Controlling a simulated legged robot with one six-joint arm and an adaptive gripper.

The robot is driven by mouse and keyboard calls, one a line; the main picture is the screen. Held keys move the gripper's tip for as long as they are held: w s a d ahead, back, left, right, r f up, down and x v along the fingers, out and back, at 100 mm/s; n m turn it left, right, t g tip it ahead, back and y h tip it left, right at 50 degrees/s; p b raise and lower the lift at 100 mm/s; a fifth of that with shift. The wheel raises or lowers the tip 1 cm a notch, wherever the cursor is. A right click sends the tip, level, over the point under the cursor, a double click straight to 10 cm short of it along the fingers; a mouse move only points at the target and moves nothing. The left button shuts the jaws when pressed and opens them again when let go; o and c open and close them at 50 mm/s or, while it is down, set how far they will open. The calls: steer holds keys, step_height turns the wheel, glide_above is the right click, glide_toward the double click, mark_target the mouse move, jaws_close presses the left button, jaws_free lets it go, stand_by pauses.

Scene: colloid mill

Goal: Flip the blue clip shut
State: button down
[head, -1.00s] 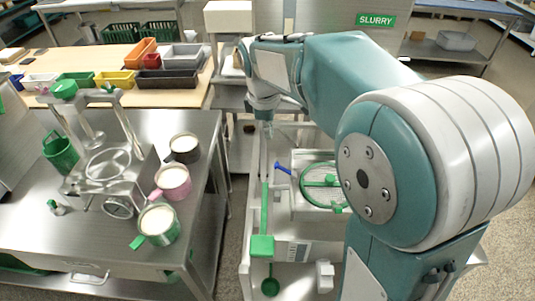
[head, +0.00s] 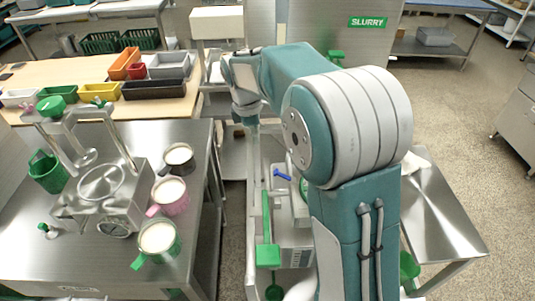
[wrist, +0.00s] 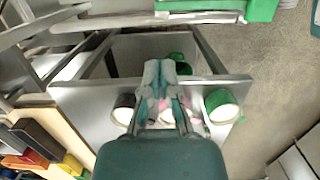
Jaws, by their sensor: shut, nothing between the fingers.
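The blue clip (head: 283,174) is a small bar at the left edge of a white unit with a green ring (head: 300,190), mostly hidden behind my arm. It points out to the left, and I cannot tell how far it is open. I cannot make it out in the wrist view. My gripper hangs at the end of my arm, beyond and left of the clip in the head view, apart from it. In the wrist view my gripper (wrist: 160,72) has its fingers together and empty, over the area of the steel bench and mugs.
A green-ended lever (head: 267,256) stands in front of the clip. Left, a steel bench holds a mill-like machine (head: 102,185) and a pink-handled mug (head: 170,194) between two others. Bins (head: 155,88) sit on the wooden table behind. Open floor lies at right.

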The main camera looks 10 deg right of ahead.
mark_target(284, 175)
steer(key=d+f, duration=0.3)
steer(key=f, duration=0.8)
steer(key=shift+s+d+f, duration=0.3)
steer(key=shift+s+d, duration=0.05)
steer(key=shift+s, duration=0.1)
steer(key=d+f, duration=0.3)
steer(key=d, duration=0.1)
steer(key=shift+s+d, duration=0.1)
steer(key=shift+s, duration=0.3)
